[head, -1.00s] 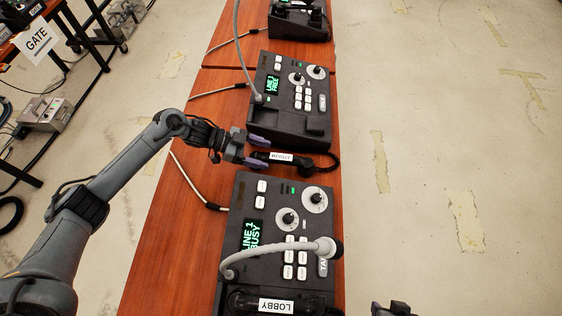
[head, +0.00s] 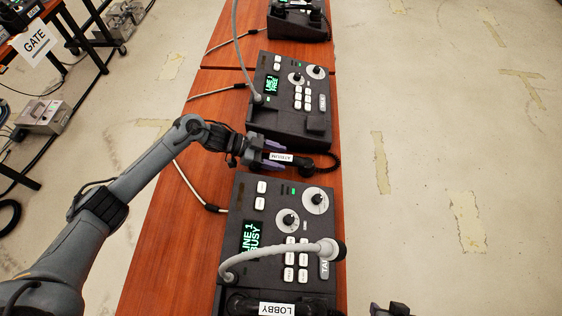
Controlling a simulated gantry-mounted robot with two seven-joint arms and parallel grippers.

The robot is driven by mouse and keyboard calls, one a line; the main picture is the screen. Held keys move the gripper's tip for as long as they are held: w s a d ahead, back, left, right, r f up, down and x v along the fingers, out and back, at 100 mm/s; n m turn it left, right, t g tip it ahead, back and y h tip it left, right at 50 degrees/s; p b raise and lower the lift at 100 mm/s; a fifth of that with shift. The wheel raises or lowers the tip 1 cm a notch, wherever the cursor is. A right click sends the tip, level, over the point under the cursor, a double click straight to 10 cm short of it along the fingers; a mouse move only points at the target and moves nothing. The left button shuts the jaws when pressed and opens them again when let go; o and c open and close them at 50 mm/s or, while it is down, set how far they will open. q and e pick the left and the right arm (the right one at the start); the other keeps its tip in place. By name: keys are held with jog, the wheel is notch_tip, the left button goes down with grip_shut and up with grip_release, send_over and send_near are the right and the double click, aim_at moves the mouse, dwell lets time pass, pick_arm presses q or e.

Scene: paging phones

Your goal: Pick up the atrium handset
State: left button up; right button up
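The atrium handset (head: 302,160) is dark with a white ATRIUM label. It lies at the near end of the far phone console (head: 290,110), with its coiled cord at its right end. My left gripper (head: 272,156) reaches in from the left. Its purple fingers are apart, one on the far side and one on the near side of the handset's left part. They look open around it, with no clear grip. A small dark part of my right gripper (head: 390,310) shows at the bottom edge; its fingers cannot be made out.
The near console (head: 262,215) reads LINE 1 BUSY, with a grey gooseneck microphone (head: 290,250) over it and the lobby handset (head: 242,302) at its near end. The far console reads LINE 1 FREE. Another phone (head: 298,22) stands farther back. Bare table (head: 160,250) lies left.

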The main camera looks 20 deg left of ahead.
pick_arm(q)
jog(key=c, duration=1)
jog(key=shift+r, duration=0.15)
